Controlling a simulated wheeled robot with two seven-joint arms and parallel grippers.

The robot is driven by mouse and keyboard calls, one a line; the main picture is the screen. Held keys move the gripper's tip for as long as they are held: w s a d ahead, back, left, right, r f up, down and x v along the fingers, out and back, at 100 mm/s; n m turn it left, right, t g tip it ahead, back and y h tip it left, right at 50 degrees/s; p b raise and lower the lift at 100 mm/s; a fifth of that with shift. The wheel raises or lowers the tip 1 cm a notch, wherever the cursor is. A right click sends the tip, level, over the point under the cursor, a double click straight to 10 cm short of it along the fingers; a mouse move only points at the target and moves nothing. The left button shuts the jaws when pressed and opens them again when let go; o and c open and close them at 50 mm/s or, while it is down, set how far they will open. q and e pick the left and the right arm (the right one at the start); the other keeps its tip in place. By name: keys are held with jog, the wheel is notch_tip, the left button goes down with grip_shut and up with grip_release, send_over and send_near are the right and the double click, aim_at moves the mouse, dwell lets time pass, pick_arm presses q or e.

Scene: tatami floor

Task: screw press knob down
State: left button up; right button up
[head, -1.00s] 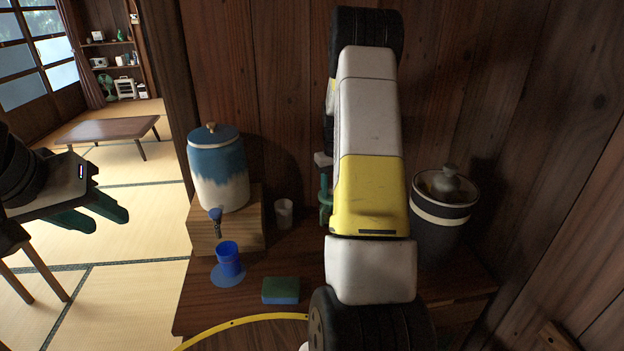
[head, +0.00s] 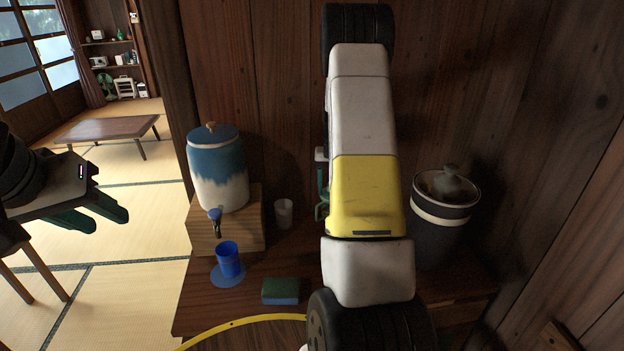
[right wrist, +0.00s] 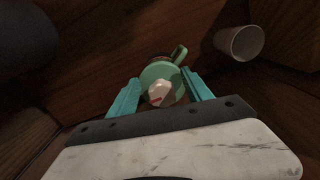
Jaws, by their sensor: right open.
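In the right wrist view a round green lid (right wrist: 150,73) with a looped green handle carries a pale knob (right wrist: 160,93) with a red mark. My right gripper (right wrist: 163,88) is open, its teal fingers on either side of the lid and knob. I cannot tell whether they touch. In the head view my right arm hides the gripper and most of this press; a bit of green (head: 322,205) shows at the arm's left edge. My left gripper (head: 108,218) is at the far left, above the floor and away from the counter; its finger gap is unclear.
On the counter (head: 205,308) stand a blue-white dispenser (head: 218,175) on a wooden box, a blue cup (head: 228,260), a sponge (head: 281,291) and a white cup (head: 284,213), also close by in the wrist view (right wrist: 240,42). A dark lidded jar (head: 440,232) stands right.

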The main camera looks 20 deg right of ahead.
jog(key=shift+w+d+r, duration=0.1)
jog(key=shift+w+r, duration=0.05)
jog(key=shift+r, duration=3.45)
